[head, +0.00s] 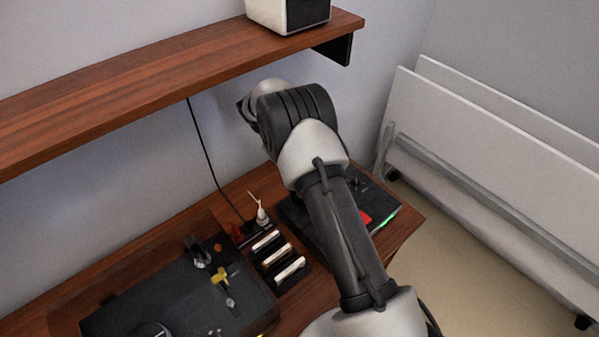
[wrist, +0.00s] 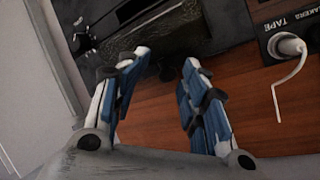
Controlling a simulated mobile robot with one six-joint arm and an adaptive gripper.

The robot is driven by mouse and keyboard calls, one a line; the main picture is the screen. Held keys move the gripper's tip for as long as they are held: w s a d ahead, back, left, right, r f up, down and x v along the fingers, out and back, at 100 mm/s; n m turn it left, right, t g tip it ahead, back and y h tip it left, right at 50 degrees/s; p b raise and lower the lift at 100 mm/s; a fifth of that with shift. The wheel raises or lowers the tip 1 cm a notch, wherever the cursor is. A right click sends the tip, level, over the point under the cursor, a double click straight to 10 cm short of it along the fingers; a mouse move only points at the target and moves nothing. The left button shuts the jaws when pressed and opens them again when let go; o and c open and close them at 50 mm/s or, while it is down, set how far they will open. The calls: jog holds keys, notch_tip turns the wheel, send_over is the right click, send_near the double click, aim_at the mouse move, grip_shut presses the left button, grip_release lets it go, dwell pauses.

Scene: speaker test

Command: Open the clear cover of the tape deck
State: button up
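The tape deck is probably the black box on the right end of the desk in the head view (head: 384,198), with red and green spots; my arm hides much of it. In the wrist view a dark box (wrist: 180,38) fills the upper middle, with a grey streaked surface along it. I cannot make out the clear cover or tell whether it is open. My gripper (wrist: 163,68) is open, its blue-and-white fingers apart over the desk and the box's near edge. Nothing is seen held. In the head view my arm hides the gripper.
Several cassette-like pale bars sit in a black rack (head: 283,284). A labelled socket panel (wrist: 290,22) holds a plug with a white cord. A black device (head: 165,305) lies at left. The wooden shelf (head: 170,80) overhangs the desk (head: 405,222); a white speaker (head: 268,14) stands on it.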

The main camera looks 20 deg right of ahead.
jog(key=shift+r, duration=0.3)
jog(key=s+r, duration=0.1)
jog(key=s+d+r+p, duration=0.1)
jog(key=s, duration=0.2)
jog(key=shift+s+d+r, duration=0.2)
jog(key=shift+d+r, duration=0.15)
jog(key=shift+r, duration=0.05)
jog(key=shift+s+d+r+t+b, duration=0.1)
jog(key=shift+s+d+t+b, duration=0.2)
jog(key=shift+s, duration=0.25)
jog(key=shift+s+d+t+b, duration=0.1)
jog(key=shift+s+t+b, duration=0.05)
jog(key=shift+s+t, duration=0.3)
jog(key=s+t+y+b, duration=0.1)
jog(key=b, duration=0.1)
jog(key=s+d+t+y+b, duration=0.1)
jog(key=s+t+b, duration=0.1)
jog(key=s+d+f+m+t+b, duration=0.1)
jog(key=t+b, duration=0.1)
jog(key=shift+s+d+t+y, duration=0.1)
jog(key=shift+s+t+y, duration=0.15)
jog(key=shift+s+y, duration=0.15)
jog(key=p+v, duration=0.7)
jog(key=v, duration=1)
jog(key=s+a+r+n+b, duration=0.1)
jog(key=s+a+b, duration=0.1)
jog(key=s+b, duration=0.2)
jog(key=shift+s+r, duration=0.35)
jog(key=shift+s, duration=0.35)
